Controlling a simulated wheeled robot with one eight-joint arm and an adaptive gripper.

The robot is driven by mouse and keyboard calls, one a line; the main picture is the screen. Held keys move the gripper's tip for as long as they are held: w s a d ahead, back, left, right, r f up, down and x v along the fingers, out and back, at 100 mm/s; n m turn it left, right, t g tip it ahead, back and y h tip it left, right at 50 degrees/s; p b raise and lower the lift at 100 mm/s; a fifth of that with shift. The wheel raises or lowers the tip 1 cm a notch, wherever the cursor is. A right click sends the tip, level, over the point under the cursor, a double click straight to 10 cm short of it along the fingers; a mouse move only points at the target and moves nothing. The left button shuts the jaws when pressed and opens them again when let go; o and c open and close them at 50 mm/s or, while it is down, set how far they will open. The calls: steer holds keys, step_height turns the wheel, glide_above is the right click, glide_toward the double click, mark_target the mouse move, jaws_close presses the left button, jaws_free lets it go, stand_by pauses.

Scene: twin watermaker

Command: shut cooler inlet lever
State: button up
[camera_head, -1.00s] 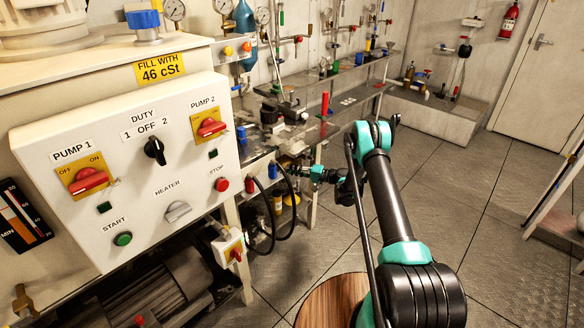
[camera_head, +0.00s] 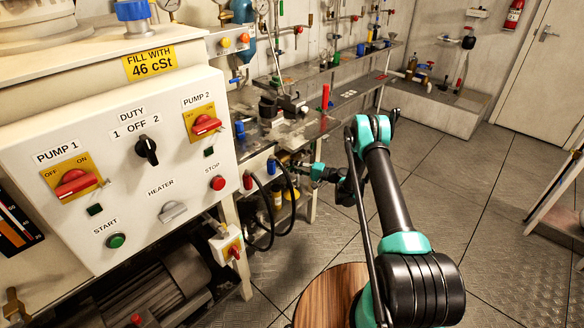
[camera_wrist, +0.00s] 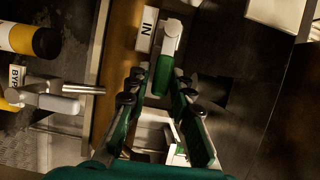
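The inlet lever, with a green grip (camera_wrist: 163,76), hangs from a light grey valve body beside a white "IN" label (camera_wrist: 147,29) in the wrist view. My gripper (camera_wrist: 159,82) is open, with its green fingers and dark pads on either side of the grip. Gaps show between the pads and the lever, and I cannot make out contact. In the head view my gripper (camera_head: 297,168) reaches in beneath the bench, close to the black hoses, and the lever itself cannot be made out there.
A second lever, grey, by a "BYP" label (camera_wrist: 15,77) sits left of my gripper. A yellow and black cylinder (camera_wrist: 29,39) is above it. Black hoses (camera_head: 289,197) hang near my gripper. The white pump panel (camera_head: 122,210) stands left; open floor (camera_head: 440,180) lies right.

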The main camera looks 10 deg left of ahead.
steer(key=shift+o, duration=1)
steer(key=shift+d, duration=0.1)
steer(key=v, duration=1.1)
steer(key=shift+d, duration=0.35)
steer(key=shift+s+r, duration=0.1)
steer(key=shift+r, duration=0.1)
